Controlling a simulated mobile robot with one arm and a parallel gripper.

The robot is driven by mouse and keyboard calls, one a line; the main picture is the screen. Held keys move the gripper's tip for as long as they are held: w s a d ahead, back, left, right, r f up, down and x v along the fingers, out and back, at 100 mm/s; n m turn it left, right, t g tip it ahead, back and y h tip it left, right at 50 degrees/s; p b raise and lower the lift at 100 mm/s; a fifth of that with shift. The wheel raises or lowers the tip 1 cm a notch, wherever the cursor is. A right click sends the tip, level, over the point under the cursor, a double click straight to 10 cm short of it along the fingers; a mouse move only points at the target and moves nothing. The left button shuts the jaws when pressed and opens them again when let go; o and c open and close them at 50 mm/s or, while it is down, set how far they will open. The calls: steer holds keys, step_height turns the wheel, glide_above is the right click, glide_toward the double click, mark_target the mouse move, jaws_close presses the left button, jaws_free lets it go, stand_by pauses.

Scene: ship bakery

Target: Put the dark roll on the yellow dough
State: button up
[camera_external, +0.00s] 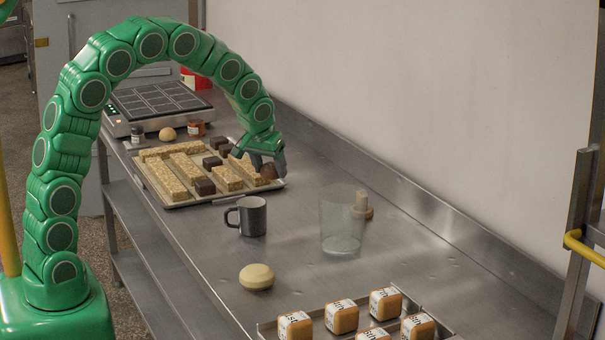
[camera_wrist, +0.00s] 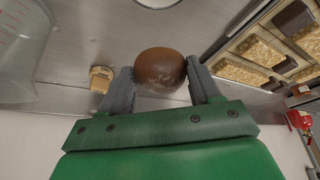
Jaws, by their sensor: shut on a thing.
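The dark roll (camera_wrist: 160,68), brown and rounded, sits between the two fingers of my gripper (camera_wrist: 161,84) in the wrist view. My gripper is shut on it. In the external view my gripper (camera_external: 266,164) is at the right end of the baking tray, with the roll (camera_external: 268,172) partly hidden by the fingers. The yellow dough (camera_external: 257,276), a pale yellow flattened round, lies alone on the steel counter, nearer the camera than the mug and well apart from my gripper. I cannot pick the dough out in the wrist view.
The tray (camera_external: 178,203) holds oat bars and dark blocks. A wooden stamp (camera_external: 361,207) is behind the container. Orange labelled cubes (camera_external: 341,317) sit at front. Counter around the dough is clear.

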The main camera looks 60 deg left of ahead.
steer(key=shift+s+r, duration=0.1)
steer(key=shift+s, duration=0.05)
steer(key=s+d+r+n+y, duration=0.1)
steer(key=s+d+r+n, duration=0.1)
steer(key=s+d, duration=0.85)
steer(key=s+d+r+n, duration=0.1)
steer(key=s+d, duration=0.7)
steer(key=d, duration=0.5)
steer(key=s+d+r+n+g, duration=0.1)
steer(key=s+d+n+g, duration=0.15)
steer(key=s, duration=0.85)
glide_toward(257, 267)
steer(key=shift+s+a+f+n+t, duration=0.15)
steer(key=shift+s+a+n+t, duration=0.1)
steer(key=shift+s+a, duration=0.2)
steer(key=shift+s+a+f+n+t, duration=0.1)
steer(key=shift+s+a+f+n, duration=0.1)
steer(key=shift+s+a, duration=0.25)
steer(key=shift+w+f+y, duration=0.3)
steer(key=shift+w+f, duration=0.65)
steer(key=shift+f, duration=0.15)
steer(key=shift+w+d+f, duration=0.1)
steer(key=shift+f, duration=1.35)
steer(key=shift+f, duration=0.15)
